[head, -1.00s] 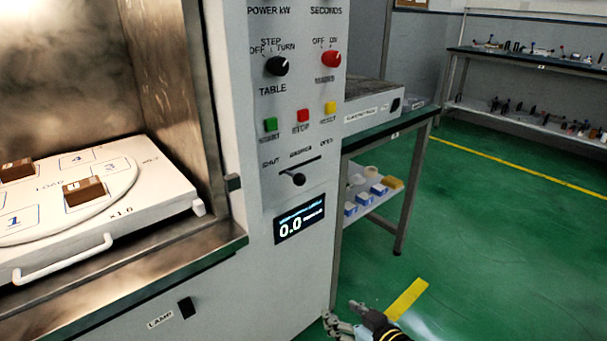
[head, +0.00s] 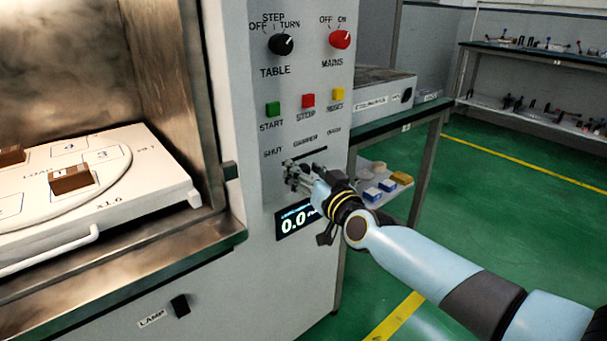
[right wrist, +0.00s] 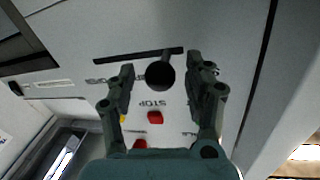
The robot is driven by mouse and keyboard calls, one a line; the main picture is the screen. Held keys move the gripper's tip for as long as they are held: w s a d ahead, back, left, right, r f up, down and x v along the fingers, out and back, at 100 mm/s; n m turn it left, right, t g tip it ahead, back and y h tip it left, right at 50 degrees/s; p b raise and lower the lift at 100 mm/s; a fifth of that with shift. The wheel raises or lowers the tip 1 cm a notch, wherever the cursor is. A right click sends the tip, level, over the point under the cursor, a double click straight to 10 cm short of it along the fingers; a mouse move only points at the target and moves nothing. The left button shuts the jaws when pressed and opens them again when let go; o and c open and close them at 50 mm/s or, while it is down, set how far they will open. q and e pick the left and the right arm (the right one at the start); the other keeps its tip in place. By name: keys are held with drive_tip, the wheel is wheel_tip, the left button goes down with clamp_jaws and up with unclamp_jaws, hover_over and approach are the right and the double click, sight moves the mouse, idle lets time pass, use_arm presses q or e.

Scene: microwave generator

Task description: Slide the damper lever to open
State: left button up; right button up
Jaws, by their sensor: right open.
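The damper lever is a round black knob (right wrist: 160,75) on a dark slot in the pale panel, labelled SHUT at left, DAMPER and OPEN at right in the head view. In the upside-down right wrist view the knob sits toward the slot's right end, the SHUT side. My right gripper (head: 291,172) is at the panel just below the slot (head: 315,152) and hides the knob in the head view. In the wrist view its open fingers (right wrist: 161,65) stand either side of the knob, with gaps visible. My left gripper is not in view.
Above the slot are the green START (head: 273,109), red STOP (head: 308,100) and yellow RESET (head: 337,94) buttons. The display (head: 292,222) lies below, partly covered. The open chamber with its turntable tray (head: 110,204) is at left. A side bench (head: 425,113) stands at right.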

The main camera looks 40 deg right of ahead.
drive_tip(key=shift+w, duration=0.5)
drive_tip(key=shift+c, duration=0.3)
drive_tip(key=c, duration=0.9)
clamp_jaws()
drive_tip(key=shift+d+f, duration=0.1)
